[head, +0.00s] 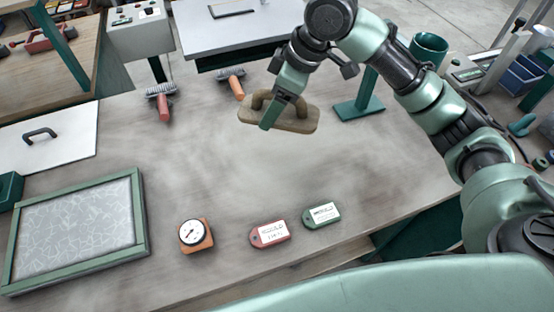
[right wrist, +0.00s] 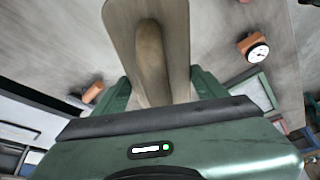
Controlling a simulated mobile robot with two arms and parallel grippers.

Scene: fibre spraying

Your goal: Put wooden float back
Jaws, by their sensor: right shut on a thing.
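The wooden float (head: 298,121) is a tan oval board with a brown loop handle. My right gripper (head: 271,112) is shut on its handle, over the back right part of the table. I cannot tell from the head view whether the board touches the table top. In the right wrist view the float (right wrist: 150,45) fills the upper middle, between the green fingers of my right gripper (right wrist: 160,95). My left gripper is not in view.
On the worktable (head: 240,185) are two orange-handled brushes (head: 163,105), a green-framed panel (head: 75,225), a dial gauge (head: 195,234), a red tag (head: 269,233) and a green tag (head: 322,215). A green stand (head: 360,108) is right of the float. The table's middle is clear.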

